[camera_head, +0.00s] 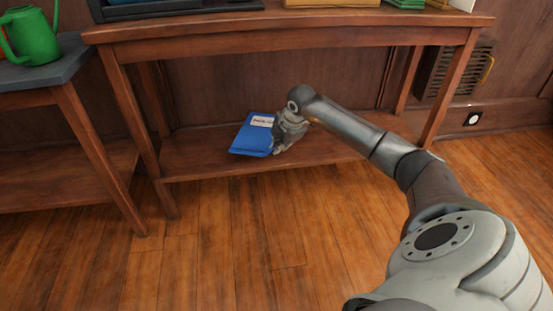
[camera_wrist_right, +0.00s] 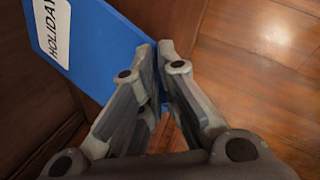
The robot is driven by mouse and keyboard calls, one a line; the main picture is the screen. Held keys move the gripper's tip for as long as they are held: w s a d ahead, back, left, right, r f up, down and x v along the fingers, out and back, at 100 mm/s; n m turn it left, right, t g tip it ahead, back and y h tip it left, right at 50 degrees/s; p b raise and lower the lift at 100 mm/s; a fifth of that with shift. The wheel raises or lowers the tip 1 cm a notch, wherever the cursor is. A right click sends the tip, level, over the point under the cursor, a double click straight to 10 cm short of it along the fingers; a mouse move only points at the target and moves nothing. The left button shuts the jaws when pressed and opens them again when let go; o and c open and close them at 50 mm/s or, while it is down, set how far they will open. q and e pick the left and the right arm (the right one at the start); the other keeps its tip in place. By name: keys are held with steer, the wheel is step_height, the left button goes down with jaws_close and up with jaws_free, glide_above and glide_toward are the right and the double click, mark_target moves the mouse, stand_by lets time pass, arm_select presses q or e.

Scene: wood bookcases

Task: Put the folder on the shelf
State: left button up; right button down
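The blue folder (camera_head: 255,138) with a white label is over the lower shelf (camera_head: 200,150) of the wooden console table, left of its middle. I cannot tell whether it rests on the boards or is held just above them. My right gripper (camera_head: 279,146) is at the folder's right edge. In the right wrist view the folder (camera_wrist_right: 105,45) has its label reading "HOLIDAY". There the right gripper's fingertips (camera_wrist_right: 160,65) are close together with the folder's edge between them. My left gripper is in neither view.
The table's top (camera_head: 290,22) overhangs the lower shelf, with dark and yellow items on it. Table legs (camera_head: 131,115) stand left of the folder. A side table (camera_head: 40,75) with a green watering can (camera_head: 32,38) is at the left. The lower shelf right of the gripper looks clear.

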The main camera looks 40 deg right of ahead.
mark_target(274, 159)
steer(key=shift+w+a+f+b, duration=0.15)
steer(key=shift+w+f+b, duration=0.2)
steer(key=shift+w+f, duration=0.25)
step_height(274, 159, down, 4)
steer(key=b, duration=0.4)
steer(key=shift+w+r, duration=0.15)
steer(key=shift+r, duration=0.1)
steer(key=c, duration=1.9)
jaws_free()
